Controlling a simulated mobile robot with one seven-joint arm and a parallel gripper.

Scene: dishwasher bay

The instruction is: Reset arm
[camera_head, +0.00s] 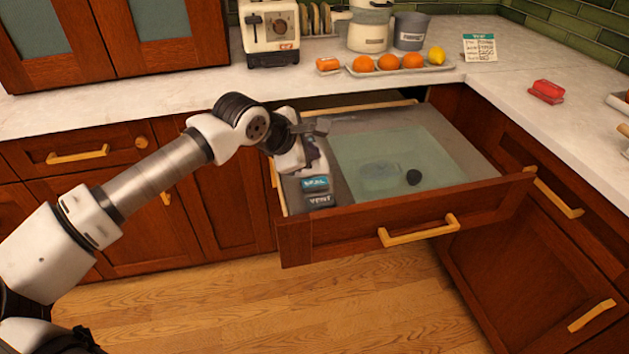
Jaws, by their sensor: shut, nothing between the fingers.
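My white and grey arm reaches in from the lower left. My gripper (318,126) is shut and empty, over the left part of an open drawer (349,234). Inside the drawer, below and beside my gripper, a blue-labelled button or block (315,184) and a dark-labelled one (320,201) lie at the left front. I cannot tell whether my gripper touches anything.
The counter (350,92) behind holds a tray (445,67) of oranges and a lemon (436,56), a cream appliance (270,30) and a white pot (368,30). A red object (547,91) lies on the right counter. Free floor (330,310) shows in front of the drawer.

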